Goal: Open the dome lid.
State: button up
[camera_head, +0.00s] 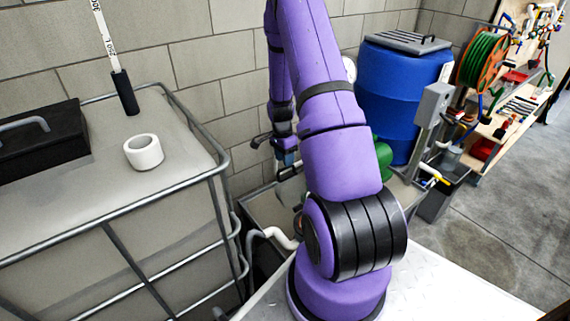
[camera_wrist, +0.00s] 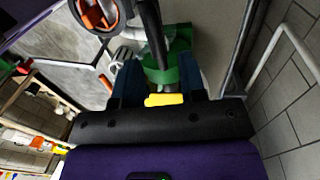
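No part is plainly a dome lid; I cannot tell which thing it is. My gripper (camera_head: 286,157) shows small in the head view, left of my purple arm and in front of the block wall. In the wrist view its two dark blue fingers (camera_wrist: 160,82) stand apart. A green housing (camera_wrist: 172,66) shows beyond and between them; contact with it cannot be judged. A yellow piece (camera_wrist: 164,99) lies between the finger bases. In the head view a green rounded part (camera_head: 383,157) is mostly hidden behind my arm.
A caged tank (camera_head: 150,225) at the left carries a black box with a handle (camera_head: 42,137) and a white ring (camera_head: 143,152). A blue barrel (camera_head: 395,95) and a green hose reel (camera_head: 481,60) stand behind to the right. The right floor (camera_head: 500,220) is clear.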

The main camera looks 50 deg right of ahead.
aim_at(291, 178)
jog(key=shift+s+f, duration=0.15)
jog(key=shift+f, duration=1.15)
jog(key=shift+c, duration=0.2)
grip_shut()
jog(key=shift+s+a+r+t, duration=0.15)
jog(key=shift+s+r+t, duration=0.1)
jog(key=shift+s, duration=0.35)
jog(key=shift+s+a+r+t, duration=0.15)
jog(key=shift+s+a+r, duration=0.05)
jog(key=shift+s, duration=0.4)
jog(key=shift+s+a+r+t, duration=0.15)
jog(key=shift+s+r+t, duration=0.1)
jog(key=shift+s, duration=0.35)
jog(key=shift+o, duration=0.2)
grip_release()
notch_tip(291, 178, up, 11)
jog(key=shift+w+f, duration=0.1)
